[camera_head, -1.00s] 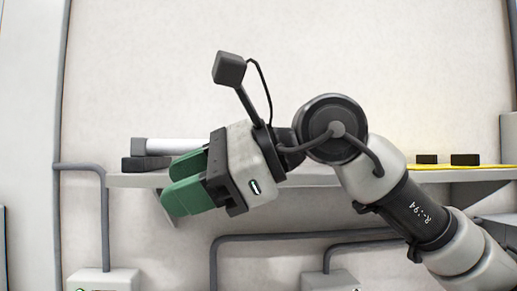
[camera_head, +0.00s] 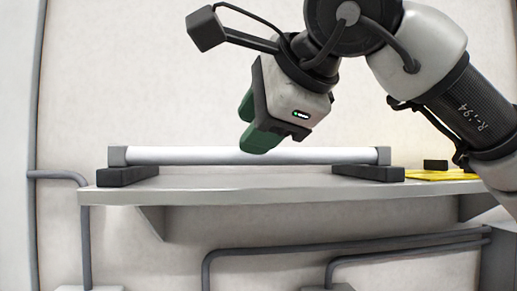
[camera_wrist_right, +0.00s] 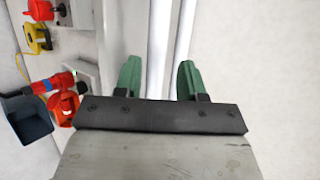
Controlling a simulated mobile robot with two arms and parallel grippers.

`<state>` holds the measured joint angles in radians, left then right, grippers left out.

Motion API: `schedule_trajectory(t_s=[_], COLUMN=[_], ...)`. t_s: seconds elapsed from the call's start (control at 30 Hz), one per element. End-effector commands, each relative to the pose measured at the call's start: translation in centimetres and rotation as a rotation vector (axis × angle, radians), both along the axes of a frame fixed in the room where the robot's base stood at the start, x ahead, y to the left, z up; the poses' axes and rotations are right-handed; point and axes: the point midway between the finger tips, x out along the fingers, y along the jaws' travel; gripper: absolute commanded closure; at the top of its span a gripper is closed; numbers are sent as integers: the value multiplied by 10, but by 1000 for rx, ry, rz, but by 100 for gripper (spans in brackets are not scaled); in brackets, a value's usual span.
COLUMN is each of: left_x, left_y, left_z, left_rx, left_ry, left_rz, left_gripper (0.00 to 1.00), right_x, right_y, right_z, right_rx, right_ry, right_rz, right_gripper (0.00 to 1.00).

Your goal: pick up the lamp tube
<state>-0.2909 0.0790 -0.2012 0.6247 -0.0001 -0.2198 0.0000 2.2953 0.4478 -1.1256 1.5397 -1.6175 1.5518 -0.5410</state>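The lamp tube (camera_head: 200,156) is a long white tube with grey end caps. It lies level across two black blocks, the left block (camera_head: 126,177) and the right block (camera_head: 368,173), on a wall shelf. My right gripper (camera_head: 255,128) points down at the middle of the tube, its green fingers overlapping the tube's upper edge in the head view. In the right wrist view my right gripper (camera_wrist_right: 160,80) has its fingers apart, with pale lengthwise strips between them. One strip looks like the tube (camera_wrist_right: 160,40). I cannot tell contact. My left gripper is not in view.
The grey shelf (camera_head: 260,188) has a yellow mat (camera_head: 425,176) at its right, with a small black block (camera_head: 435,165). Conduits run below the shelf. The right wrist view shows a dark bin (camera_wrist_right: 30,122) and red items (camera_wrist_right: 62,95) at left.

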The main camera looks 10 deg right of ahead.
Motion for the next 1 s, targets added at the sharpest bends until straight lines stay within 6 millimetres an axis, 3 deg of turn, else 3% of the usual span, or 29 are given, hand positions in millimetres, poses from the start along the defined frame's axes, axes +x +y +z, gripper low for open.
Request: schedule_trajectory(t_s=[0.27, 0.43, 0.7, 0.9, 1.0], left_x=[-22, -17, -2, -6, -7], left_y=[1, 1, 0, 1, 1], left_z=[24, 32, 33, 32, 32], left_rx=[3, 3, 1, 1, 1], left_ry=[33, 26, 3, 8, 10], left_rz=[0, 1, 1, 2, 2], left_gripper=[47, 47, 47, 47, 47], right_x=[22, 38, 41, 41, 41], right_y=[14, 22, 24, 23, 23], right_z=[-14, -27, -32, -32, -32], right_rx=[-2, 0, 2, 1, 1], right_ry=[5, 3, 2, 2, 2], right_rz=[0, 0, 1, 1, 1], right_gripper=[60, 60, 60, 86, 86])
